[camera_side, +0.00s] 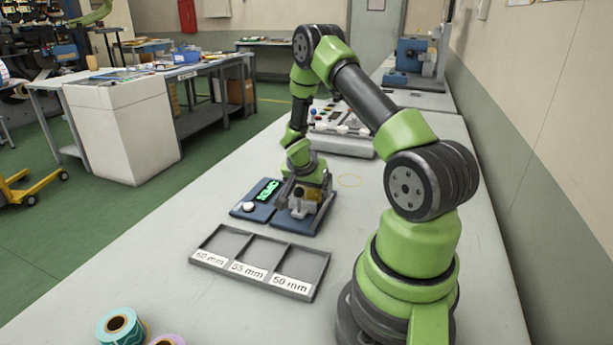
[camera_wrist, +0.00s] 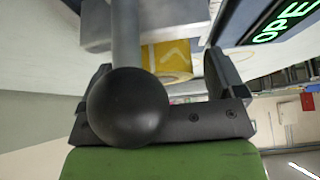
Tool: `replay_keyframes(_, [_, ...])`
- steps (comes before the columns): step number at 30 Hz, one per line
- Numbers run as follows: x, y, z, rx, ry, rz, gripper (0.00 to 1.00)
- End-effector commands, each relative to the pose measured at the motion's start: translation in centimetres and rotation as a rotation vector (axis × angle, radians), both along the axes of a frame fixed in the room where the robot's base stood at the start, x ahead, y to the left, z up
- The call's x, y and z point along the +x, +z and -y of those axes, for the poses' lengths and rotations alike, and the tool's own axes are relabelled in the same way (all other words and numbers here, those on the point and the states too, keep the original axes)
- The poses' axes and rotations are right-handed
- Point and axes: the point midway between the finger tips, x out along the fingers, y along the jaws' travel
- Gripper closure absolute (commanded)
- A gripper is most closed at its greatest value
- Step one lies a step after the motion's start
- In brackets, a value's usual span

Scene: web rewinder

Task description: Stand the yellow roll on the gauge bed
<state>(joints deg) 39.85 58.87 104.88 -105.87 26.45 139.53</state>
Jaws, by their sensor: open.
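The yellow roll (camera_wrist: 172,58) shows in the wrist view between the two fingers of my gripper (camera_wrist: 158,66), with a pale ring at its near end. In the side view a small yellow patch of the roll (camera_side: 313,193) shows at my gripper (camera_side: 304,190), over the blue gauge bed (camera_side: 291,224). My gripper is open, one finger on each side of the roll. I cannot tell whether the roll rests on the bed. A grey rod with a dark ball knob (camera_wrist: 128,107) hides part of the roll and left finger.
A grey tray (camera_side: 259,262) with labelled compartments stands empty in front. Teal (camera_side: 119,326) and lilac (camera_side: 168,341) rolls stand at the near edge. The bench's left side is clear.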

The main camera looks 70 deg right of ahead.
Motion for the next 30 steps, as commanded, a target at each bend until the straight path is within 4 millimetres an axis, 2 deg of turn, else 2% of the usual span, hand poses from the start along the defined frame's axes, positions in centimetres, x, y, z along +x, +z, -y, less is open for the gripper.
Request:
replay_keyframes(12, [0.1,7.1,-4.0,-0.004,0.002,0.006,0.11])
replay_keyframes(23, [0.1,10.8,-6.2,-0.003,0.015,0.003,0.11])
replay_keyframes(26, [0.3,13.2,-7.5,-0.007,0.065,0.007,0.11])
replay_keyframes(30, [-0.1,18.1,-11.4,0.011,0.216,0.021,0.11])
